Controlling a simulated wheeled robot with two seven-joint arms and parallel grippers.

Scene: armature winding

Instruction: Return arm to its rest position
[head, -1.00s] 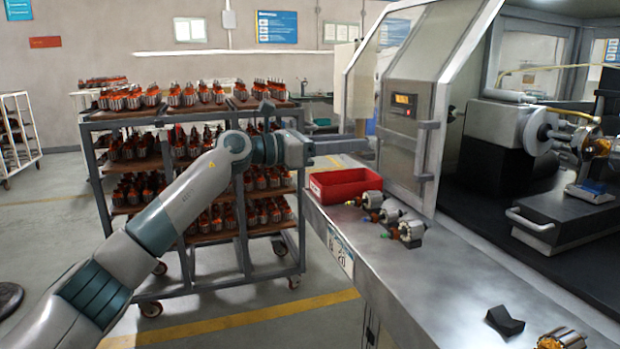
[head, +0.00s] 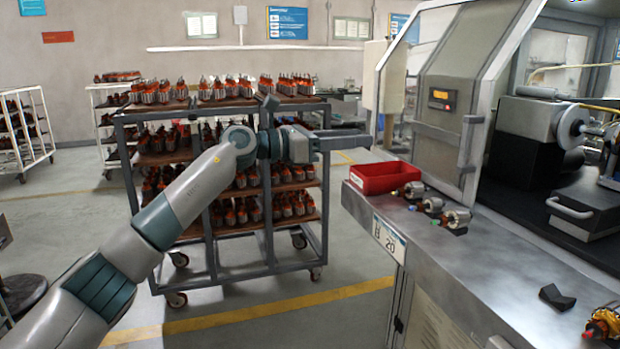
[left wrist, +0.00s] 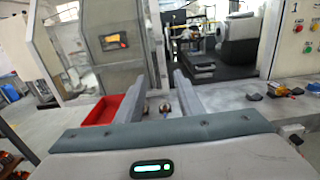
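My left arm reaches in from the left in the head view, with its left gripper (head: 352,141) held level in the air. In that view it overlaps the edge of the rack and sits above and to the left of the red bin. In the left wrist view the two fingers of the left gripper (left wrist: 160,90) stand apart with nothing held between them. Armatures (head: 457,218) lie in a short row on the metal bench (head: 480,270), past the fingertips. My right arm and gripper are in no view.
A wheeled rack (head: 215,262) full of armatures stands behind my left arm. A red bin (head: 385,178) sits at the bench's far left end. A dark block (head: 557,297) and another armature (head: 604,322) lie nearer. The winding machine (head: 560,140) stands right. Floor left of the bench is open.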

